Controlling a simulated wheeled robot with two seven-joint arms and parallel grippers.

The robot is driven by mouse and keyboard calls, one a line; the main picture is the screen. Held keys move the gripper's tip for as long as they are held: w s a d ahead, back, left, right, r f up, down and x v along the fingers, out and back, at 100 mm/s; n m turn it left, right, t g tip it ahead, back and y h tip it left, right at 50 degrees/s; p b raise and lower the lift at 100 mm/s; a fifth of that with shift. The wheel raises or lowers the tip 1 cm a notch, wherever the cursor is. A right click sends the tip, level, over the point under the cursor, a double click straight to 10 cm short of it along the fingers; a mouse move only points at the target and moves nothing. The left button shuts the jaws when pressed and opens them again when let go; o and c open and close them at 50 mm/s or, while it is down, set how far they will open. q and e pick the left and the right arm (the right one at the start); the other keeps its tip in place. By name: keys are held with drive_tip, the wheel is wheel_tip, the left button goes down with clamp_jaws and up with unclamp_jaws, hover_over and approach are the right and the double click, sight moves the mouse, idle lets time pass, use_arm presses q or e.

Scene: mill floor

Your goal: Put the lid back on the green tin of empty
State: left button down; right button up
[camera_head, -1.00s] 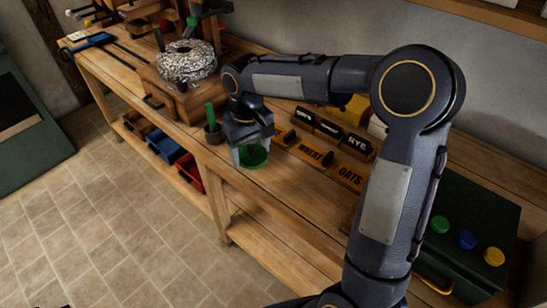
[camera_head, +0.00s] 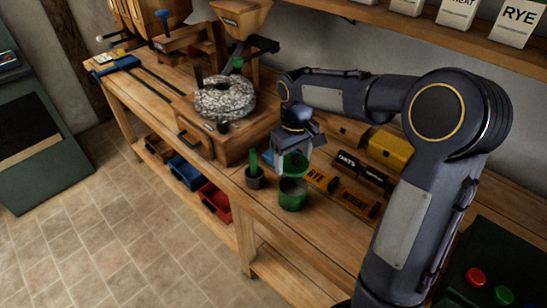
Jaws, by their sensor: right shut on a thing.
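The green tin (camera_head: 292,198) stands upright near the front edge of the wooden bench, and its top looks open and dark inside. My right gripper (camera_head: 301,160) is above the tin, pointing down. It is shut on the green lid (camera_head: 294,166), which shows just above and behind the tin's rim, apart from it. The gripper's fingers partly cover the lid. My left gripper is not in view.
A small dark pot with a green upright thing (camera_head: 253,169) stands close left of the tin. A stone mill (camera_head: 224,98) is further left. Labelled blocks (camera_head: 320,179) and a yellow box (camera_head: 389,150) lie to the right. Coloured bins (camera_head: 214,201) sit below.

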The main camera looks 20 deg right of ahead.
drive_tip(key=shift+s+d+f+b, duration=0.15)
drive_tip(key=shift+s+f+b, duration=0.1)
drive_tip(key=shift+f+b, duration=0.45)
wheel_tip(320, 180, down, 2)
drive_tip(key=shift+w+f+b, duration=0.1)
drive_tip(key=shift+f+b, duration=0.15)
drive_tip(key=shift+b, duration=0.8)
wheel_tip(320, 180, down, 2)
drive_tip(key=shift+f+b, duration=0.2)
drive_tip(key=shift+b, duration=0.6)
drive_tip(key=shift+f+p, duration=0.15)
drive_tip(key=shift+p, duration=0.2)
idle(0.4)
drive_tip(key=o, duration=1.2)
drive_tip(key=shift+c, duration=0.2)
